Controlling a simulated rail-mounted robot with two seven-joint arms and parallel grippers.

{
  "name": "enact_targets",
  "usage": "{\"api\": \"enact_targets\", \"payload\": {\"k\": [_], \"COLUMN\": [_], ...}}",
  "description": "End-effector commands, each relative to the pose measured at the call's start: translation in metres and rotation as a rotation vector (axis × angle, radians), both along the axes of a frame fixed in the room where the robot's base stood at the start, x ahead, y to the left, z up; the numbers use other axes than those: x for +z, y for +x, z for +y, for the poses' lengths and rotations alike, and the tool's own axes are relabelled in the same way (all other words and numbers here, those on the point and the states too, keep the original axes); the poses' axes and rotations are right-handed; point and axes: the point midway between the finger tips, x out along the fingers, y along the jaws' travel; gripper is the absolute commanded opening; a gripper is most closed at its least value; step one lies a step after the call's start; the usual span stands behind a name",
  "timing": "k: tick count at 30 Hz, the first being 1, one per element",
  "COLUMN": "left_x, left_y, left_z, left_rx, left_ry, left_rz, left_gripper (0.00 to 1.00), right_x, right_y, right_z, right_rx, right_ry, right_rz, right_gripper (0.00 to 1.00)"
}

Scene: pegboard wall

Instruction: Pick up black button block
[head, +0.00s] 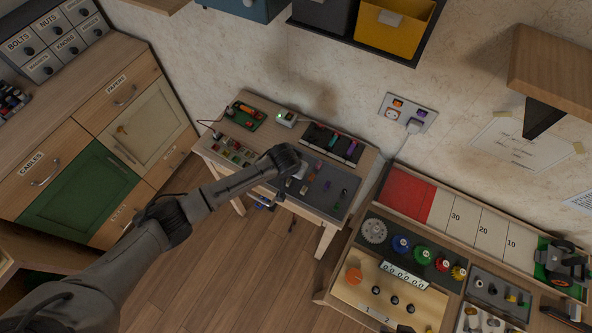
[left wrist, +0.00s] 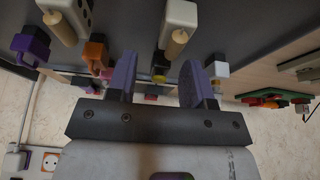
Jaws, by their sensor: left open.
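My left gripper (left wrist: 158,66) is open in the left wrist view, its two purple-grey fingers apart among small blocks on a dark grey panel. A small dark block with a yellow part (left wrist: 158,74) shows in the gap between the fingertips; I cannot tell if it is the black button block. In the head view my left arm reaches over the small wooden table, and its wrist hides the fingertips and part of the grey panel (head: 335,203). No block is clearly held. My right gripper is not in view.
White blocks with wooden pegs (left wrist: 180,18) stand close to the fingers. Orange (left wrist: 95,52) and purple (left wrist: 32,44) blocks are on the left. A black tray with coloured tools (head: 330,143) lies behind the panel. A second bench (head: 420,285) stands at right.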

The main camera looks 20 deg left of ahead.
Motion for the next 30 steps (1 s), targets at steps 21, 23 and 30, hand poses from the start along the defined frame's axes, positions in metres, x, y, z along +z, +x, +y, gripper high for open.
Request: {"api": "enact_targets", "payload": {"k": [21,23,30], "left_x": [0.0,0.0,0.01], "left_y": [0.0,0.0,0.0], "left_z": [0.0,0.0,-0.001], "left_rx": [0.0,0.0,-0.002], "left_ry": [0.0,0.0,-0.002], "left_rz": [0.0,0.0,-0.001], "left_gripper": [0.0,0.0,0.0], "right_x": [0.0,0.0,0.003], "right_y": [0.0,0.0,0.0], "right_z": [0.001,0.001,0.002], "right_rx": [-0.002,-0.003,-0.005], "right_ry": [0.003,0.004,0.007], "right_rz": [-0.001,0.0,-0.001], "right_gripper": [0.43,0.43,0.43]}}
